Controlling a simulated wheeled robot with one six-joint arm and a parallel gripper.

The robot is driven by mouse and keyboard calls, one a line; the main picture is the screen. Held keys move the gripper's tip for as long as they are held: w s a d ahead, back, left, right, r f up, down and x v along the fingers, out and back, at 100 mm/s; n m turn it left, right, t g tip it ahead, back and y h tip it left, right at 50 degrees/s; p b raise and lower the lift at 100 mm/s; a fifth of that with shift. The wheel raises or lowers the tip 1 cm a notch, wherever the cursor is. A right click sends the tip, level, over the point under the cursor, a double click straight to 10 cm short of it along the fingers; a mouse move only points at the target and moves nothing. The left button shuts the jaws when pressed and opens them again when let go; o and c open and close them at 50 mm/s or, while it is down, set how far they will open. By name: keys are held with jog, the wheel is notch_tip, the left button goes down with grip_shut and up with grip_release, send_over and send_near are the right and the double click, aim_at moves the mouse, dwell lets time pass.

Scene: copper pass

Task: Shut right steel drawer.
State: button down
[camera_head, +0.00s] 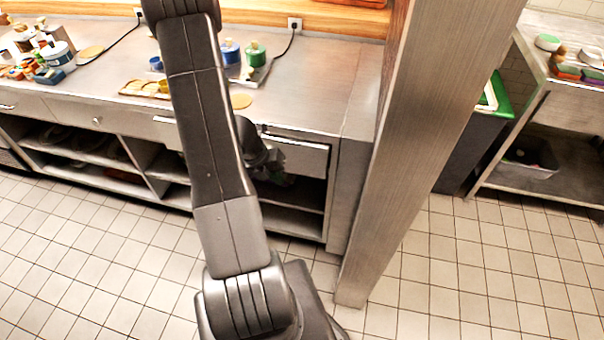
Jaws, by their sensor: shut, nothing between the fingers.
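The right steel drawer (304,158) is under the counter's right end, left of the steel pillar. Its front seems to stand slightly proud of the cabinet, with a dark line along its top; how far it is out is hard to tell. My arm crosses the view and hides the drawer's left part. My gripper (268,166) is a dark shape at the drawer front's left side, partly hidden behind my arm. It is shut with nothing held. Whether it touches the drawer front cannot be told.
The steel counter (325,95) carries blue and green pots (256,54), a tray and several jars at left. Open shelves (100,160) lie below. A steel pillar (425,120) stands close on the right, with a dark bin (470,145) beyond. The tiled floor is clear.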

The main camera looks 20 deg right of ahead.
aim_at(312, 163)
notch_tip(312, 163, down, 6)
jog(key=s+d+n+h+b, duration=0.2)
jog(key=s+n+h+b, duration=0.15)
jog(key=h+b, duration=0.75)
jog(key=w+d+n+t+b, duration=0.1)
jog(key=w+d+b, duration=0.1)
jog(key=d+b, duration=0.1)
jog(key=w+d+n+t+h+b, duration=0.1)
jog(key=w+d+b, duration=0.1)
jog(key=b, duration=0.1)
jog(key=w+d+r+n+t+h+b, duration=0.1)
jog(key=w+d+t+b, duration=0.1)
jog(key=w+d, duration=0.1)
jog(key=shift+d+r+n+b, duration=0.1)
jog(key=shift+d+n+b, duration=0.2)
jog(key=shift+b, duration=0.1)
jog(key=shift+w+d, duration=0.35)
jog(key=shift+w, duration=0.4)
